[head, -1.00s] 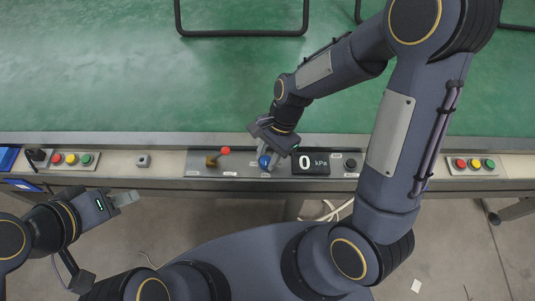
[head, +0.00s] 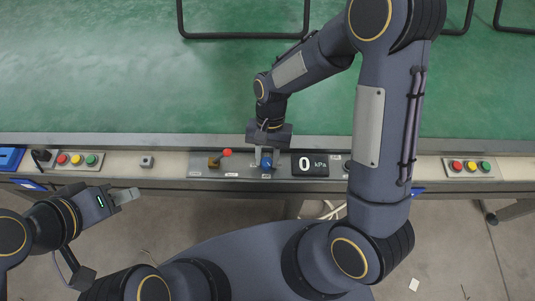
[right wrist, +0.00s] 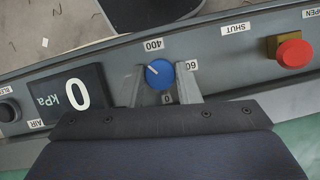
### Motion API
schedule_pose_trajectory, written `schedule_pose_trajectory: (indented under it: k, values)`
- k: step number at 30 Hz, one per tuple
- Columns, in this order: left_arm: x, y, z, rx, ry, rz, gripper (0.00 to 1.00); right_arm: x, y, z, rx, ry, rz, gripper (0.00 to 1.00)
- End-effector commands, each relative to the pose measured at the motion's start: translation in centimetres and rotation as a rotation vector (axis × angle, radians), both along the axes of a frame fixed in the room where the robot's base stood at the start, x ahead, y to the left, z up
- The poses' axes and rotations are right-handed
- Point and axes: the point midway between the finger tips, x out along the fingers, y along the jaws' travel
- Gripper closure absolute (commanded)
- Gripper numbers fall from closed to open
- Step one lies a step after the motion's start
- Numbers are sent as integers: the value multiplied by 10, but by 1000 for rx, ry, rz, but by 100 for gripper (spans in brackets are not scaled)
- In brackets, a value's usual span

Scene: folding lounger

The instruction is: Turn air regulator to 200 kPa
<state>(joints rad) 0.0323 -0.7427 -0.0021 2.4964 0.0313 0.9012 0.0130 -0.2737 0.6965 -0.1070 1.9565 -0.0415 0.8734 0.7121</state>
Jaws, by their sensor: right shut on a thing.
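The blue regulator knob (head: 266,162) is on the grey control panel. In the right wrist view the knob (right wrist: 160,74) has a white mark pointing to the upper left. Labels 400 and 0 show around it; a third label, starting with 60, is partly covered by a finger. The kPa display (head: 310,164) reads 0, also in the right wrist view (right wrist: 68,95). My right gripper (head: 266,161) is over the knob, a finger on each side, shut on it. My left gripper (head: 127,196) hangs before the bench at the left, its finger gap unclear.
A red-topped lever (head: 226,153) stands just left of the knob; it shows as a red button shape (right wrist: 293,54) in the right wrist view. Button boxes (head: 76,160) (head: 470,167) sit at both ends. Black tube frames (head: 243,34) lie on the green bench top.

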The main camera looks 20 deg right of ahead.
Motion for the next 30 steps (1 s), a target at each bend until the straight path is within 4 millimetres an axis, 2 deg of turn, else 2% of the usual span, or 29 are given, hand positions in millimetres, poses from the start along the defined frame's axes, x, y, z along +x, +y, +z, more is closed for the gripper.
schedule_pose_trajectory:
  k: [18,30]
  values:
    - [0,0,4,0,0,0,64,1,4,0,0,-2,581,93]
    - [0,0,2,0,0,0,64,1,6,0,0,-3,851,93]
